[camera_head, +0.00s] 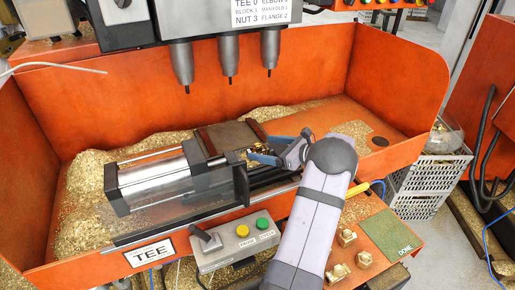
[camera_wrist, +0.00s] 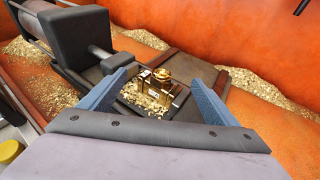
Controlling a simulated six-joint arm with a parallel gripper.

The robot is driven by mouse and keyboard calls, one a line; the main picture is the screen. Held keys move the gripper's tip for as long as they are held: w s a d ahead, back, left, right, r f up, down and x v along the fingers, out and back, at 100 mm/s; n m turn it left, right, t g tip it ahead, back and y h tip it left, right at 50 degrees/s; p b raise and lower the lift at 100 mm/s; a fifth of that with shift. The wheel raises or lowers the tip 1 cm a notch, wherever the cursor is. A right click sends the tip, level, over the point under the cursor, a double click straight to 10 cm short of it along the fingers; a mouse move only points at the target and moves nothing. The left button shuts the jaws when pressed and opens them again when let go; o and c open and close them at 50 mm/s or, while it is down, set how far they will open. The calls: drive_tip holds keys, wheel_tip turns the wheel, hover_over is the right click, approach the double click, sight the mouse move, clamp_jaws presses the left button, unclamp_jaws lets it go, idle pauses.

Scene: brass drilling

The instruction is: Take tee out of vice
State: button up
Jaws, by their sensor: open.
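The brass tee (camera_wrist: 158,88) sits in the vice among brass chips, in the middle of the wrist view. In the head view only a small bit of brass shows there, mostly hidden by my gripper. The vice (camera_head: 196,165) has a grey cylinder on its left and a dark jaw block near the tee. My gripper (camera_head: 262,150) reaches in from the right. In the wrist view its blue fingers (camera_wrist: 160,95) stand apart, one on each side of the tee in the picture. I cannot tell whether either finger touches it.
Three drill spindles (camera_head: 229,60) hang above the vice. Orange tray walls (camera_head: 300,75) enclose it, with chip heaps around. A control box (camera_head: 238,240) stands in front. Several brass fittings (camera_head: 347,238) lie at front right, beside a green "DONE" area (camera_head: 388,234).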

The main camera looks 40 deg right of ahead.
sight(262, 147)
drive_tip(key=shift+x, duration=1)
drive_tip(key=shift+r, duration=0.15)
drive_tip(key=c, duration=1.5)
wheel_tip(262, 147, up, 10)
drive_tip(key=b, duration=0.2)
drive_tip(key=shift+b, duration=0.35)
